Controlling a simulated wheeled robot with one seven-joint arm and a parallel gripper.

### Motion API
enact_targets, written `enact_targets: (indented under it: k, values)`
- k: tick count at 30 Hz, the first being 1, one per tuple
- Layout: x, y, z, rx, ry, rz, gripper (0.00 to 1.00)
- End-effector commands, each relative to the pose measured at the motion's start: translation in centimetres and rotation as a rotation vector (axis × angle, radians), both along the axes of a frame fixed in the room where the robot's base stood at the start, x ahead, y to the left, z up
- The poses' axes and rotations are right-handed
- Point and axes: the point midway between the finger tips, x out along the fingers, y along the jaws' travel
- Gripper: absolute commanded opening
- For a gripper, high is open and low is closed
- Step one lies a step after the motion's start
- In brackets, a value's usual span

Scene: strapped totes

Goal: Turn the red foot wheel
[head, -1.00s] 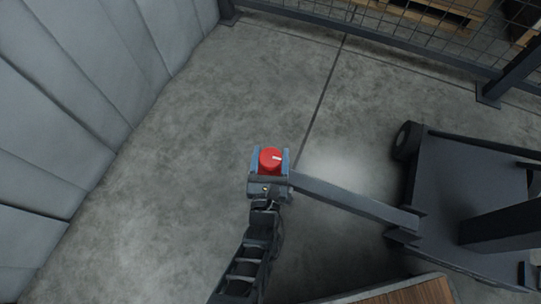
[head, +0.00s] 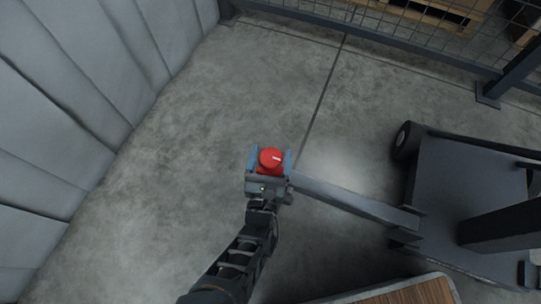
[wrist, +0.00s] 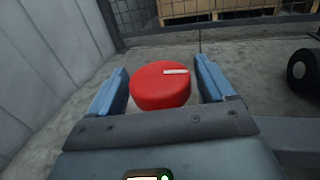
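The red foot wheel (head: 270,161) is a round red knob with a white mark on its top. It sits at the end of a grey beam that runs to the cart at the right. My gripper (head: 270,154) is open, with one blue finger on each side of the wheel. In the wrist view the wheel (wrist: 160,88) stands between the two fingers of my gripper (wrist: 164,77), with a gap on both sides. The white mark points to the right there. The lower part of the wheel is hidden behind my gripper's body.
The dark cart (head: 465,195) with a black tyre stands at the right. A padded grey wall (head: 70,110) runs along the left, and a mesh fence (head: 400,45) closes the back. A wooden top (head: 410,292) shows at the bottom edge. The floor beyond the wheel is clear.

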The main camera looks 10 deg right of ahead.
Motion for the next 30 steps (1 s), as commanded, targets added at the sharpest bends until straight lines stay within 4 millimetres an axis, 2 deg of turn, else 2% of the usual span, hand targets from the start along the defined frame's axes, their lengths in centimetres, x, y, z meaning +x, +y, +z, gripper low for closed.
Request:
enact_targets:
  k: [11, 24, 30]
  values:
    - [-0.5, 0.2, 0.0, 0.0, 0.001, 0.0, 0.88]
    - [-6.4, 2.5, -0.1, 0.001, 0.001, 0.001, 0.88]
    - [-7.3, 2.7, 0.0, 0.0, 0.001, 0.0, 0.88]
